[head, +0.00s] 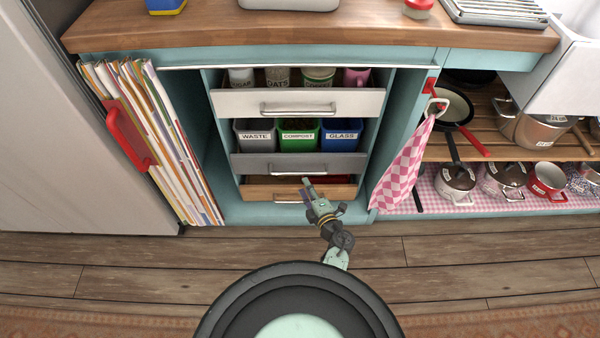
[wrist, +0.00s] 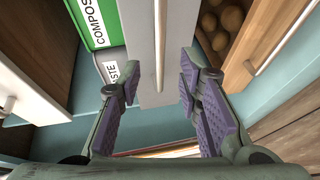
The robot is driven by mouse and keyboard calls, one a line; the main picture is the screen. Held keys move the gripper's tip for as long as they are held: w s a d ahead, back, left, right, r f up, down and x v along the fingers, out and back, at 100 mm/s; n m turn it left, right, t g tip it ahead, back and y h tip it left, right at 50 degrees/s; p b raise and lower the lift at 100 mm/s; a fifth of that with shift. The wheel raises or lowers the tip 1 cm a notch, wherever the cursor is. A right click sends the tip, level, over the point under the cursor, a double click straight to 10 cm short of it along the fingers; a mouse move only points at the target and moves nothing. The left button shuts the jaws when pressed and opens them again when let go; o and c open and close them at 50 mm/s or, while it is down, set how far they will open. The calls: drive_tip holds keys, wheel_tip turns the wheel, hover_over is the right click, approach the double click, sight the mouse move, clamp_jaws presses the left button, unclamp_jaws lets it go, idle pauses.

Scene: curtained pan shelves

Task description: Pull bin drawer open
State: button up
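The bin drawer has a grey front (head: 258,163) and stands pulled out from the cabinet, holding the grey WASTE bin (head: 256,135), green COMPOST bin (head: 298,134) and blue GLASS bin (head: 341,134). Its bar handle (head: 312,168) is partly behind my gripper (head: 308,184) in the head view. In the wrist view my gripper (wrist: 159,80) is open, its purple-padded fingers spread to either side of the handle (wrist: 158,45) on the grey front (wrist: 178,35). I see no contact; how deep the handle lies between the fingertips is unclear.
A white-fronted drawer (head: 240,102) with canisters stands out above. A wooden drawer (head: 260,192) is below; round, potato-like items (wrist: 222,25) show in the wrist view. A checked towel (head: 403,170) hangs right; a folder rack (head: 160,140) stands left. The floor (head: 130,270) in front is clear.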

sight(299, 174)
drive_tip(key=b+x, duration=0.4)
drive_tip(key=x, duration=0.4)
drive_tip(key=shift+w+a+f, duration=0.1)
drive_tip(key=shift+w, duration=0.1)
drive_tip(key=shift+c, duration=0.4)
clamp_jaws()
